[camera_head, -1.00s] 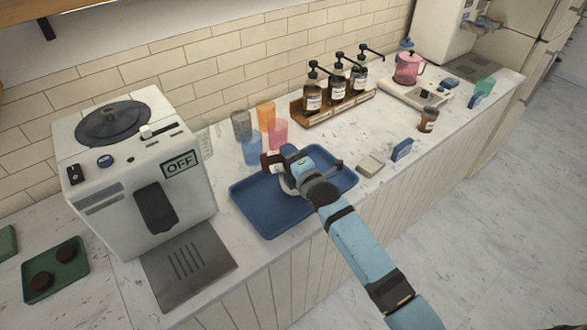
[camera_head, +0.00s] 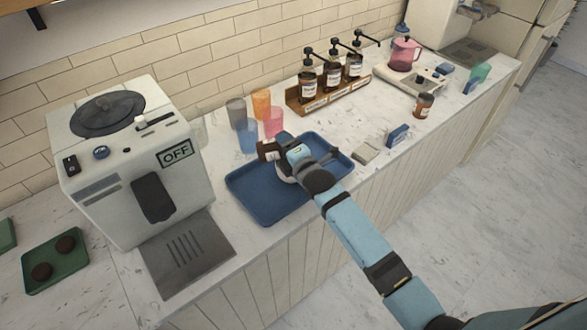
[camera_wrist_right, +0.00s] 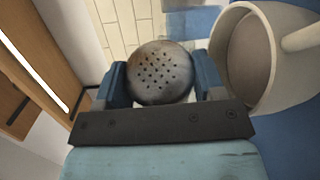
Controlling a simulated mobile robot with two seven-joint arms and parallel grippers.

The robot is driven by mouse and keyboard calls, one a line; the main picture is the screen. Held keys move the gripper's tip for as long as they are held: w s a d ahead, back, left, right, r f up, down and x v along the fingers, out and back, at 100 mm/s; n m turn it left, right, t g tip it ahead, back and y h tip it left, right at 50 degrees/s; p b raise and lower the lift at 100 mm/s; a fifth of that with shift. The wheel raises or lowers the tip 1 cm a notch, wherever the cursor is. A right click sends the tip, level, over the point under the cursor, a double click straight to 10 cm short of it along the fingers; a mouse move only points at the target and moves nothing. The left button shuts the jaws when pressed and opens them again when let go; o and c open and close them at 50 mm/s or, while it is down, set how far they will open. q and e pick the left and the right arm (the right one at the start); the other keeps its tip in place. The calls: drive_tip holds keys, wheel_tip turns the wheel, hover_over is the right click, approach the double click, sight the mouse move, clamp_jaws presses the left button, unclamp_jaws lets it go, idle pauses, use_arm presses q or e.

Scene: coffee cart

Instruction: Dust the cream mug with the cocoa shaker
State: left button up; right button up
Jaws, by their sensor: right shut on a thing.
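My right gripper (camera_head: 282,150) is shut on the cocoa shaker (camera_head: 267,149), a dark brown jar held above the blue tray (camera_head: 256,203). In the right wrist view the shaker's round perforated lid (camera_wrist_right: 160,73) shows between the two fingers, facing the camera. The shaker appears tilted. The cream mug (camera_head: 286,173) stands on the tray just below the gripper, mostly hidden by it in the head view. In the right wrist view the mug (camera_wrist_right: 270,90) is right of the shaker, apart from it, with brownish content inside. My left gripper is out of view.
Several coloured cups (camera_head: 261,104) stand behind the tray. The white coffee machine (camera_head: 130,170) is to its left. A blue block (camera_head: 398,135) and a brown jar (camera_head: 423,105) stand to the right. Pump bottles (camera_head: 331,77) sit in a wooden rack at the back.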

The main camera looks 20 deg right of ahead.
drive_tip(key=shift+r+p, duration=0.15)
drive_tip(key=shift+p, duration=0.15)
drive_tip(key=shift+r+n, duration=0.1)
drive_tip(key=shift+n, duration=0.2)
drive_tip(key=shift+p, duration=0.4)
drive_tip(key=shift+r+n+p, duration=0.25)
drive_tip(key=shift+n+p, duration=0.25)
drive_tip(key=shift+p, duration=0.25)
drive_tip(key=shift+r+g+h+p, duration=0.1)
drive_tip(key=shift+g+h+p, duration=0.2)
drive_tip(key=shift+p, duration=0.05)
